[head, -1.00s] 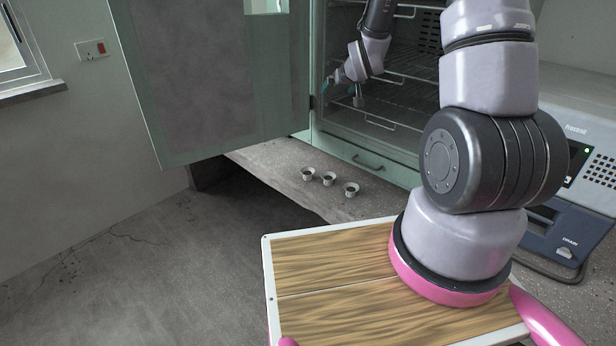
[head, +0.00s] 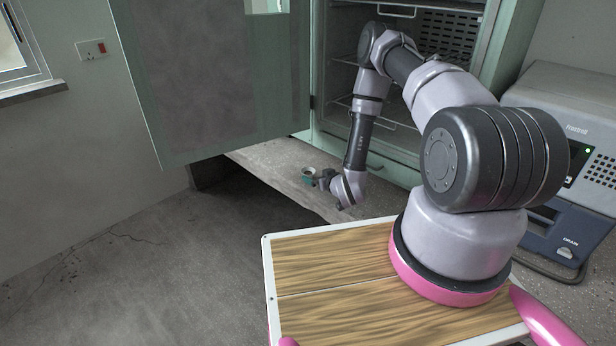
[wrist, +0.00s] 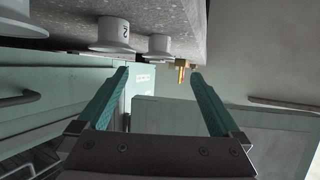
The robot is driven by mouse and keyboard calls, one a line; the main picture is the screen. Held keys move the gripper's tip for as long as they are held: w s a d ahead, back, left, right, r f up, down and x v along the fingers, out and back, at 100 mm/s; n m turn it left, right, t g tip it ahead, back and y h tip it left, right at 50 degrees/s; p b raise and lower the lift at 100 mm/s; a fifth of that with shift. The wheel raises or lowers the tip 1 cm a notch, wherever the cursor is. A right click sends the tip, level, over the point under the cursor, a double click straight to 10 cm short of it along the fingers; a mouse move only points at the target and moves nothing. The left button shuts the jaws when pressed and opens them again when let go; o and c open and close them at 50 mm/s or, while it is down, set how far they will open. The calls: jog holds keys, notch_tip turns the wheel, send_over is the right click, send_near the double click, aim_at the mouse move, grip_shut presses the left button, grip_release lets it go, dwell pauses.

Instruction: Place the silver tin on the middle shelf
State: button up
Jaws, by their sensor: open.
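Small pale cup-shaped tins stand on the concrete bench; one tin (head: 308,173) shows in the head view, and my gripper and wrist hide the others there. I cannot tell which is the silver one. My gripper (head: 322,180) is low beside the tins. In the wrist view its teal fingers (wrist: 160,75) are apart with nothing between them. The middle wire shelf (head: 346,61) in the open cabinet is partly hidden by my arm.
The cabinet door (head: 205,85) stands open to the left. Another wire shelf (head: 385,122) is lower in the cabinet. A grey-blue machine (head: 575,115) stands at the right. The bench (head: 265,158) is clear left of the tins.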

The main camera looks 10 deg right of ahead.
aim_at(307, 170)
jog(key=x, duration=0.8)
jog(key=shift+d, duration=0.1)
jog(key=c, duration=1.6)
